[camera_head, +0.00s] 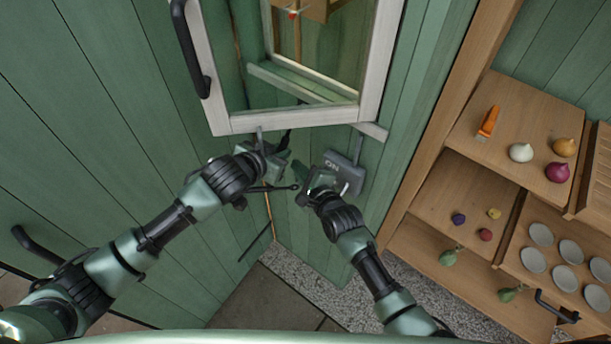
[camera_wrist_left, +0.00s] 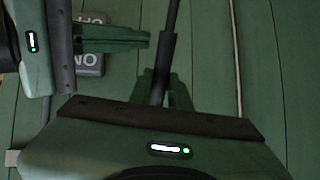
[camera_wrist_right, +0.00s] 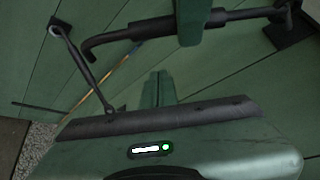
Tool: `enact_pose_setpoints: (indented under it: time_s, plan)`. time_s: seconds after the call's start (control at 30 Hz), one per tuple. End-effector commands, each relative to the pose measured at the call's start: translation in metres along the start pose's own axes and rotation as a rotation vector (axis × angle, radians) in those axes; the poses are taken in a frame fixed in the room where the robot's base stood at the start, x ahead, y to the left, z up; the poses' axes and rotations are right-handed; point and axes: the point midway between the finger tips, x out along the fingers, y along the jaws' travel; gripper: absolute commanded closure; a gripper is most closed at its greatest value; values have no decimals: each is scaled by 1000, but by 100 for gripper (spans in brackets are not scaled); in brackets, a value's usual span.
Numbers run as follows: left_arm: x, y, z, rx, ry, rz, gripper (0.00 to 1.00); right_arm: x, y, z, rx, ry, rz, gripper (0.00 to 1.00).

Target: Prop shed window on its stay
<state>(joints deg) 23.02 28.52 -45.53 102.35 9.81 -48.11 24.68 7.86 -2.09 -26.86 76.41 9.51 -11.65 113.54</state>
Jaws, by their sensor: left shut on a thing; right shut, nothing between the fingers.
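The shed window (camera_head: 290,118) has a white frame with a black handle (camera_head: 190,50) and stands at an angle to the green wall. My left gripper (camera_head: 277,160) is below its lower edge, shut on the sleeve of a dark stay rod (camera_wrist_left: 162,62). In the right wrist view the rod (camera_wrist_right: 150,31) runs sideways behind a green finger, with a bent end at left and a dark bracket at right. My right gripper (camera_head: 307,193) is shut and empty, below and right of the left one.
A grey lettered box (camera_head: 346,174) is on the wall close behind my right gripper. Wooden shelves (camera_head: 455,150) at right hold bulbs, a trowel-like orange item (camera_head: 489,121) and several grey saucers (camera_head: 541,234). Gravel (camera_head: 310,277) lies below.

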Motion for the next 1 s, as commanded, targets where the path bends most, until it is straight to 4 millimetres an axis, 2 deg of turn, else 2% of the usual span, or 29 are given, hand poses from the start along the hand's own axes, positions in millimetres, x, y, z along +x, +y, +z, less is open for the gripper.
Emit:
enact_pose_setpoints:
  time_s: [0.03,0.1,0.3,0.77,1.0]
  plan:
    - [0,-1,-2,0,4,-1,100,7,-1,1,-1,0,0,100]
    - [0,-1,-2,0,4,-2,100,0,0,14,2,-4,-1,100]
    - [0,-1,-2,0,4,-2,100,-7,0,33,1,-2,0,100]
    - [0,-1,-2,1,4,-2,100,-10,0,39,3,0,2,100]
    - [0,-1,-2,0,4,-2,100,-17,0,56,55,-4,29,100]
